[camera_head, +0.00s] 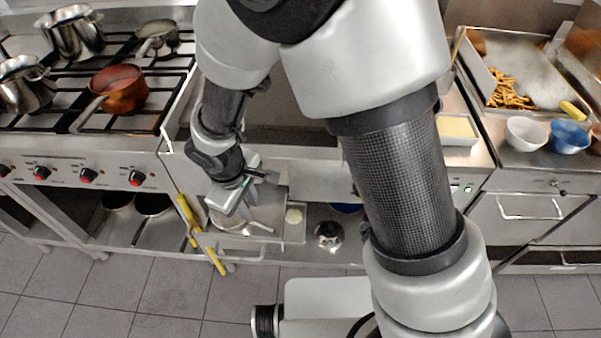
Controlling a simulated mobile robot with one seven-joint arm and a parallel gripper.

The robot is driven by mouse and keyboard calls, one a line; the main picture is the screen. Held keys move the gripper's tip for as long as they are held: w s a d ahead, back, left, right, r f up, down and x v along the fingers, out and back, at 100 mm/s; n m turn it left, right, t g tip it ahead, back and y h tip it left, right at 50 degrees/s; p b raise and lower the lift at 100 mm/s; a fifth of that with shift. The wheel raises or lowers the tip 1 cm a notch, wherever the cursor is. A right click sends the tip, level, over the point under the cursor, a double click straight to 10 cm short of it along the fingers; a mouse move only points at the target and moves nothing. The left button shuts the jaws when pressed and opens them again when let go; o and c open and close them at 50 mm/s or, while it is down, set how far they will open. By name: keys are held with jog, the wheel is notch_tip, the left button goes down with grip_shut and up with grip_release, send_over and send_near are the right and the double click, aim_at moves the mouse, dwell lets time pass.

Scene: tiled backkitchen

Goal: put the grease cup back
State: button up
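My gripper (233,203) is low at the centre left, in front of the open lower shelf below the steel cooking unit. Its fingers are small and partly hidden by its own body, so I cannot tell whether they are open or shut or hold anything. Just below it is a light metal vessel with a handle (258,227); I cannot tell whether they touch. I cannot tell which of these, if any, is the grease cup.
A yellow-handled tool (217,262) hangs at the shelf's left front. The stove (88,176) at left carries several pots and a copper pan (120,88). At right are a fries tray (545,75), a white bowl (526,133) and a blue bowl (567,137). The tiled floor (150,290) at lower left is clear.

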jog(key=w+d+r+m+t, duration=0.2)
jog(key=d+r+m, duration=0.4)
jog(key=d+r, duration=1)
jog(key=s+d+r+m+t, duration=0.1)
jog(key=s+d+r+m, duration=0.5)
jog(key=s+d+r, duration=0.3)
notch_tip(320, 180, up, 2)
jog(key=shift+s+r+m+t+y, duration=0.3)
jog(key=shift+s+t+y, duration=0.1)
jog(key=shift+s, duration=0.1)
